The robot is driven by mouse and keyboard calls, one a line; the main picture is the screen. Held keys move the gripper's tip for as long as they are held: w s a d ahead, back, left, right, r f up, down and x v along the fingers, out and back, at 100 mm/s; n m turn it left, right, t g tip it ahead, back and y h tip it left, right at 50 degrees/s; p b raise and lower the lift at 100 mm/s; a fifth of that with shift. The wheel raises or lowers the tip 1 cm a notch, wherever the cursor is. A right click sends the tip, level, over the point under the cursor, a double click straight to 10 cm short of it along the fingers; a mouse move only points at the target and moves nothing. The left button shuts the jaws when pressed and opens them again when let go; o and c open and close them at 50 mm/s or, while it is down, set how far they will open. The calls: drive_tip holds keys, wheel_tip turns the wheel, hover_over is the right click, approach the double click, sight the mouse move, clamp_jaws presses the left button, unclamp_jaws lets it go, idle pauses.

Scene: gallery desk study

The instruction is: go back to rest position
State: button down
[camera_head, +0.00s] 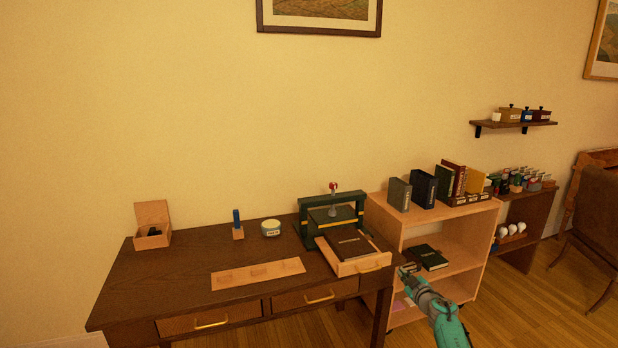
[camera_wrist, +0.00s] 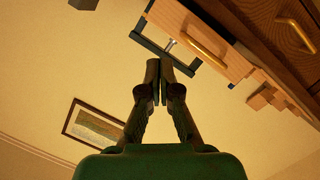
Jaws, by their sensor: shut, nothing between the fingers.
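My gripper (camera_head: 406,271) is shut and empty in the head view, in front of the pale shelf unit and just right of the desk's right edge. In the wrist view my gripper (camera_wrist: 159,72) has its two fingers together with nothing between them. The wrist view is turned, with the desk at its upper right. The dark wooden desk (camera_head: 190,262) stands at the left and centre of the head view. A green press (camera_head: 333,215) stands on its right part, with a dark book (camera_head: 351,245) on the wooden tray (camera_head: 361,264) at its front.
The pale shelf unit (camera_head: 458,228) holds several upright books on top and a dark green book (camera_head: 428,257) inside. An open box (camera_head: 152,233), a blue item on a small block (camera_head: 238,229), a round tin (camera_head: 271,228) and a flat wooden strip (camera_head: 257,275) are on the desk. A chair (camera_head: 590,215) stands far right.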

drive_tip(key=s+a+f+m, duration=0.1)
drive_tip(key=s+a+f, duration=0.3)
drive_tip(key=s+f, duration=0.55)
drive_tip(key=s+a+f+m, duration=0.1)
drive_tip(key=s+a+f, duration=0.25)
drive_tip(key=s, duration=0.75)
drive_tip(key=s+a+f+m+t+h, duration=0.15)
drive_tip(key=s+f, duration=0.35)
drive_tip(key=s, duration=0.6)
drive_tip(key=s+a+f+m+g, duration=0.1)
drive_tip(key=s+a+f, duration=0.25)
drive_tip(key=s, duration=0.75)
drive_tip(key=s+a+r+m, duration=0.1)
drive_tip(key=s+r, duration=0.2)
drive_tip(key=s, duration=1)
drive_tip(key=s+a+r+m, duration=0.15)
drive_tip(key=s+r, duration=0.25)
drive_tip(key=s, duration=0.8)
drive_tip(key=s+d+r+m+g+h, duration=0.1)
drive_tip(key=s+r+m, duration=0.1)
drive_tip(key=s+r, duration=1.2)
wheel_tip(320, 180, up, 3)
drive_tip(key=shift+s+d+r, duration=0.1)
drive_tip(key=shift+s+d, duration=0.05)
drive_tip(key=shift+s, duration=0.2)
drive_tip(key=shift+g, duration=0.25)
